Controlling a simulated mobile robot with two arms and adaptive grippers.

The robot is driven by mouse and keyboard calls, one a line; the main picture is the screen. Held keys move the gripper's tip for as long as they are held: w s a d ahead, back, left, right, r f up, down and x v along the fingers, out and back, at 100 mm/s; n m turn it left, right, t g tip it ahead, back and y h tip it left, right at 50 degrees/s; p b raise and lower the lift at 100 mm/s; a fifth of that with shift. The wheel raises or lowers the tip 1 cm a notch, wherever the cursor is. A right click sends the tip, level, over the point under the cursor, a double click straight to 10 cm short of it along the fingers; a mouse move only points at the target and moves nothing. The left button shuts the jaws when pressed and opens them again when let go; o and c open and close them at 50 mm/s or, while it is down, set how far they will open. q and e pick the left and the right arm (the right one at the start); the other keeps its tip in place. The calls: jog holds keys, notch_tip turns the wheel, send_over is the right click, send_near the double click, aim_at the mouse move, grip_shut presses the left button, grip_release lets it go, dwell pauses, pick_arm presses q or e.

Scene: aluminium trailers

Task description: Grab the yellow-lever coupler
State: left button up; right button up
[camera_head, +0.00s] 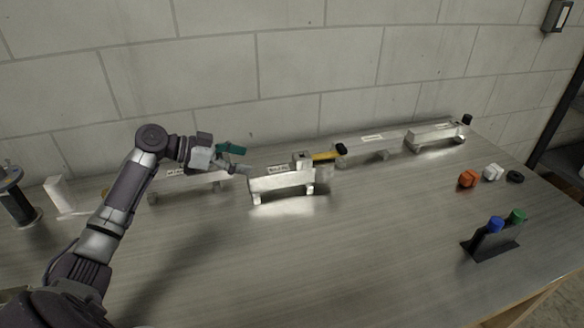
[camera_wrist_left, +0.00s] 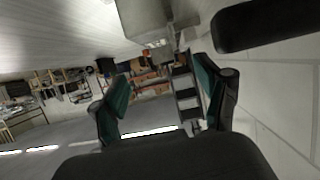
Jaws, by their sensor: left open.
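The yellow lever (camera_head: 325,156) has a black end and sticks out to the right from the coupler block (camera_head: 302,160) on the middle aluminium trailer (camera_head: 282,182). My left gripper (camera_head: 241,160) is open and empty, just left of that trailer, with a gap between it and the yellow lever. In the left wrist view its two teal fingers (camera_wrist_left: 163,98) stand wide apart with nothing between them. A grey metal block (camera_wrist_left: 146,18) shows above the fingers there, and a black rounded part (camera_wrist_left: 265,25) is at the upper right. My right gripper is not in view.
Other trailers stand at left (camera_head: 190,181), right (camera_head: 370,146) and far right (camera_head: 435,137) along the wall. An orange piece (camera_head: 467,179), white piece (camera_head: 493,172) and black ring (camera_head: 515,176) lie at right. A black holder (camera_head: 490,243) carries blue and green knobs. The table's front middle is clear.

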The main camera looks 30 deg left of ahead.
pick_arm(q)
jog(key=p, duration=0.1)
send_near(290, 167)
jog(key=x, duration=0.3)
jog(key=p+x, duration=0.1)
jog(key=x, duration=0.5)
jog(key=shift+d+f, duration=0.1)
jog(key=shift+f, duration=0.05)
jog(key=shift+c, duration=0.2)
jog(key=c, duration=0.5)
grip_shut()
jog(key=shift+w, duration=0.1)
